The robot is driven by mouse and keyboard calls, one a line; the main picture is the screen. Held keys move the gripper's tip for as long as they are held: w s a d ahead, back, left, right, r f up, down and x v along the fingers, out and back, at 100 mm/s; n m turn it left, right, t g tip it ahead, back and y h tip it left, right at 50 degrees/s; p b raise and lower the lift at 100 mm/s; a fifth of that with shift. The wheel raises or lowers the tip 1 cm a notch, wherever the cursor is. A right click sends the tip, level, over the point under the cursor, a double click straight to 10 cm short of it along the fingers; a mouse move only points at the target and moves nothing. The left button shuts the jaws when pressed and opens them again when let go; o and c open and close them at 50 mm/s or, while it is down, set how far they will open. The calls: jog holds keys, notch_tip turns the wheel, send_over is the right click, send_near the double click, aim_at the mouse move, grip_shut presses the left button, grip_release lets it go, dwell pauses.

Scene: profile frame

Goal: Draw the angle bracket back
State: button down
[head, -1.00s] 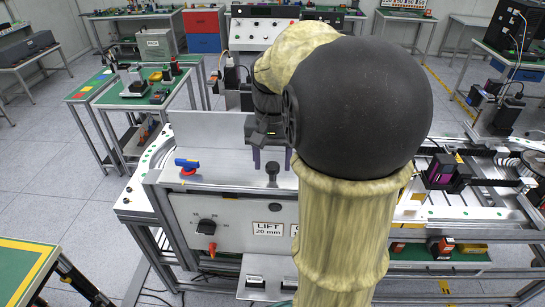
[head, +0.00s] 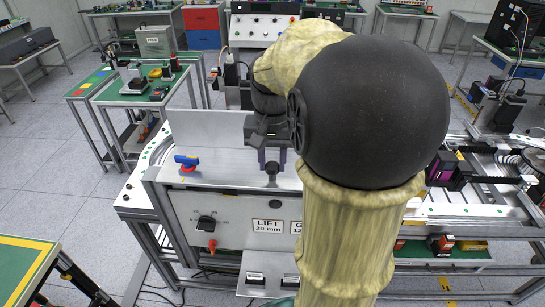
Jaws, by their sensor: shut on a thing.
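A pale L-shaped metal piece, which looks like the angle bracket, has a flat plate (head: 228,178) on top of the machine and an upright sheet (head: 205,128) behind it. A small black knob (head: 272,168) stands on the plate's right part. My gripper (head: 272,160) points down at the knob, with its two grey-purple fingers close together on it. My gripper is shut on the knob. My dark wrist and large black arm joint hide the right side of the plate and sheet.
A blue and red handle (head: 187,161) sits on the plate's left. The front panel (head: 238,222) below carries a black rotary switch (head: 206,223) and a label reading LIFT 20 mm. A conveyor with black rails (head: 490,182) runs at right.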

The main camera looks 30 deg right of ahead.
jog(key=c, duration=1.1)
grip_release()
jog(key=shift+s+a, duration=0.15)
jog(key=shift+s, duration=0.1)
jog(key=shift+w, duration=0.1)
jog(key=shift+r, duration=0.25)
notch_tip(320, 180, up, 17)
jog(key=shift+b, duration=0.8)
